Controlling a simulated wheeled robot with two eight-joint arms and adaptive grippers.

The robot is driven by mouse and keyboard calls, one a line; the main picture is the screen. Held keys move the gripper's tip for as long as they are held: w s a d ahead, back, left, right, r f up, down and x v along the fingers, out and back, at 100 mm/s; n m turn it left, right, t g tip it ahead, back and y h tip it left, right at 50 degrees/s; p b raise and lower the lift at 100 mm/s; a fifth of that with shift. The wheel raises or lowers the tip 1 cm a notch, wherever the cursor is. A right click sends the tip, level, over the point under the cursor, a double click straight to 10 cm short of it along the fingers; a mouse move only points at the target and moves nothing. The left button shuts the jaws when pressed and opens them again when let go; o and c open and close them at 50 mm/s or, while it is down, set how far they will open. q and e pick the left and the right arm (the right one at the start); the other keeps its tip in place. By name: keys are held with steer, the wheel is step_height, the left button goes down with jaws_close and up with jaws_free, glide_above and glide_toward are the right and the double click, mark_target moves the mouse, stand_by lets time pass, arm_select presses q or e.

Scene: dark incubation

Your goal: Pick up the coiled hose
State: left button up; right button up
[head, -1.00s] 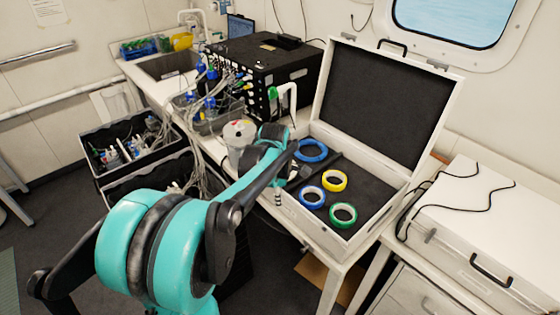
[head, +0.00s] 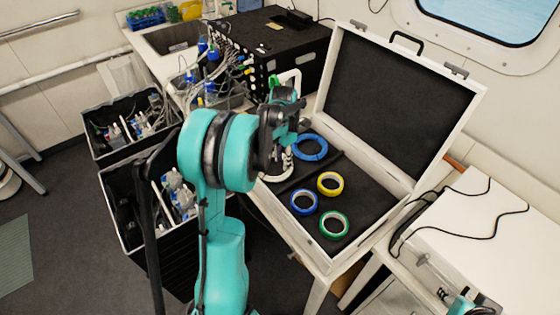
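A blue coil (head: 310,147), which looks like the coiled hose, lies at the back left inside the open white case (head: 318,252). It is larger than the other rings there. My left gripper (head: 286,135) is just left of the coil, over the case's left edge, and looks apart from it. My arm hides part of it, and its finger opening is unclear. A pale curved shape below it is too small to identify. A teal part at the bottom right edge seems to be my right gripper (head: 462,303), mostly cut off.
Yellow (head: 330,183), blue (head: 304,202) and green (head: 334,224) tape rings lie in the case near the coil. The raised lid (head: 395,110) stands behind. A black box (head: 270,45) with cables is at the back. A white case (head: 480,240) sits right.

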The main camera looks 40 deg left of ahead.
mark_target(283, 175)
arm_select(q)
steer(key=f+b, duration=0.1)
steer(key=f, duration=0.6)
steer(key=shift+d, duration=0.2)
steer(key=shift+s, duration=0.1)
jaws_close()
